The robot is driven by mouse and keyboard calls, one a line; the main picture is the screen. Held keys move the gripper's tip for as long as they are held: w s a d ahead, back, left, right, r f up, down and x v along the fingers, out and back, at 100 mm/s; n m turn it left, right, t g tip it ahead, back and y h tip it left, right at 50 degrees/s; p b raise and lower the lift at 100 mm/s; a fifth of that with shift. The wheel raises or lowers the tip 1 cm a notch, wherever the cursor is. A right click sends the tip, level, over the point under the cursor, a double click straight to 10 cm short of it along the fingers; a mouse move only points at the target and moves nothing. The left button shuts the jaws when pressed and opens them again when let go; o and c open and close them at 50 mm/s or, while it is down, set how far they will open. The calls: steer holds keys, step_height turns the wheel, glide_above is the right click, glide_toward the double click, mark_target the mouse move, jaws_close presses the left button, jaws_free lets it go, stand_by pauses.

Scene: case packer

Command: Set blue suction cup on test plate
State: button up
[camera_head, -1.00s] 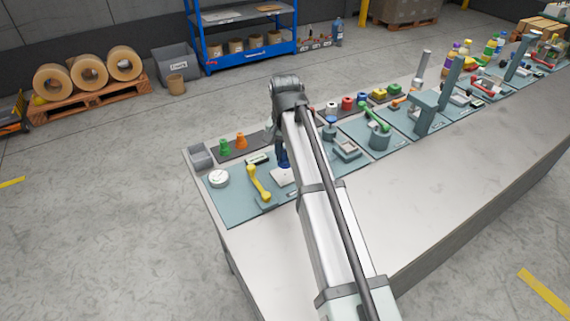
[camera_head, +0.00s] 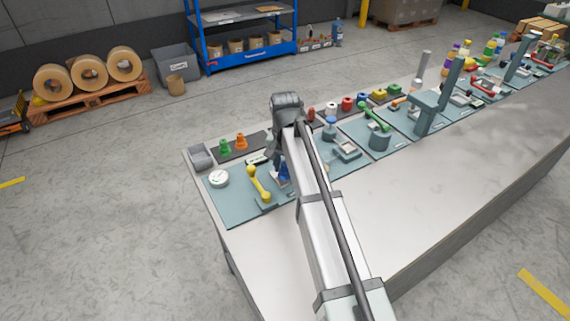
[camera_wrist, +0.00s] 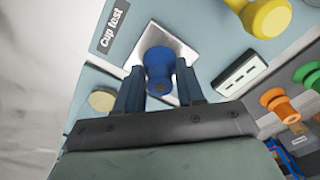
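The blue suction cup (camera_wrist: 158,66) sits between the two fingers of my gripper (camera_wrist: 158,88), which press against it from both sides. In the head view the blue cup (camera_head: 284,172) shows low beneath my wrist, partly hidden by the arm. The pale square test plate (camera_wrist: 176,37) lies right behind the cup in the wrist view, and the cup covers part of it. I cannot tell whether the cup's lip touches the plate. A "Cup test" label (camera_wrist: 110,29) is beside the plate.
A yellow lever (camera_head: 260,185) and a round white gauge (camera_head: 218,178) stand left of the cup. Green (camera_head: 224,147) and orange (camera_head: 241,141) cups stand on a dark strip behind, beside a grey bin (camera_head: 201,157). More stations line the bench to the right. The bench front is clear.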

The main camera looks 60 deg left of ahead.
steer(key=shift+o, duration=0.9)
steer(key=shift+r, duration=0.1)
step_height(320, 180, up, 12)
stand_by(1.1)
